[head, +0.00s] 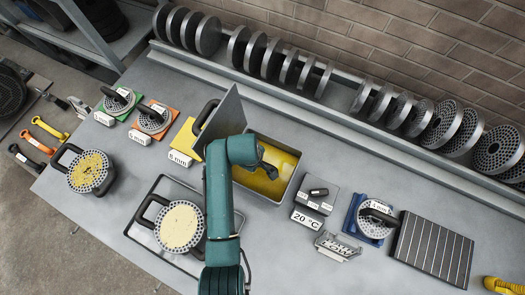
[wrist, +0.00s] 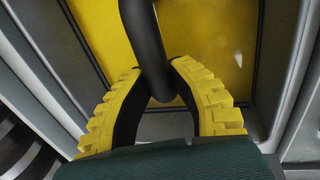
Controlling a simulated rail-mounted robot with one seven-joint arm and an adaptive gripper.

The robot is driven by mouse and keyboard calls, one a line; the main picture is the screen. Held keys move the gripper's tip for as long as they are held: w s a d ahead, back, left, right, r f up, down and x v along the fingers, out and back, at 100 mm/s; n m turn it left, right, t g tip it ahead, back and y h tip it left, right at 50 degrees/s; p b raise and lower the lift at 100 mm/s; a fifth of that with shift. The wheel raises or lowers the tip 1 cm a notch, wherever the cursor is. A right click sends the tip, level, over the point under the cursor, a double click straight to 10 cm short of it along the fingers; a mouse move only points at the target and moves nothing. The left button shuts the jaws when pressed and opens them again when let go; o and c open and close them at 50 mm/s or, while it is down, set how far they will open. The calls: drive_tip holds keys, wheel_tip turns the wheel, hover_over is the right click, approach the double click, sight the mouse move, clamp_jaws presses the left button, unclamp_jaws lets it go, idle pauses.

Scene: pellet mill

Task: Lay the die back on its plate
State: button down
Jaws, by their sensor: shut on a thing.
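My gripper (head: 268,172) is over the open bath (head: 292,185) of yellow liquid, partly hidden by my teal arm in the head view. In the wrist view my gripper (wrist: 160,72) is shut on a black bar-shaped handle (wrist: 143,30), with the yellow liquid (wrist: 215,35) behind it. No die disc shows under this handle; I cannot tell whether it is in the liquid. A yellow plate (head: 187,138) with a white size label (head: 180,158) lies left of the bath, partly covered by a grey panel (head: 223,118), with no die visible on it.
Dies sit on the green (head: 119,102), orange (head: 152,120) and blue (head: 373,220) plates. Pellet-filled dies (head: 90,171) (head: 181,226) stand at the left and front. A rack of discs (head: 290,66) runs along the back. A box marked 20 °C (head: 316,196) is right of the bath.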

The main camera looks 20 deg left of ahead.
drive_tip(key=shift+w+r, duration=0.1)
drive_tip(key=shift+r, duration=0.05)
drive_tip(key=shift+r+p, duration=2.5)
drive_tip(key=shift+r, duration=1)
drive_tip(key=c, duration=1.7)
unclamp_jaws()
clamp_jaws()
drive_tip(key=shift+f, duration=0.15)
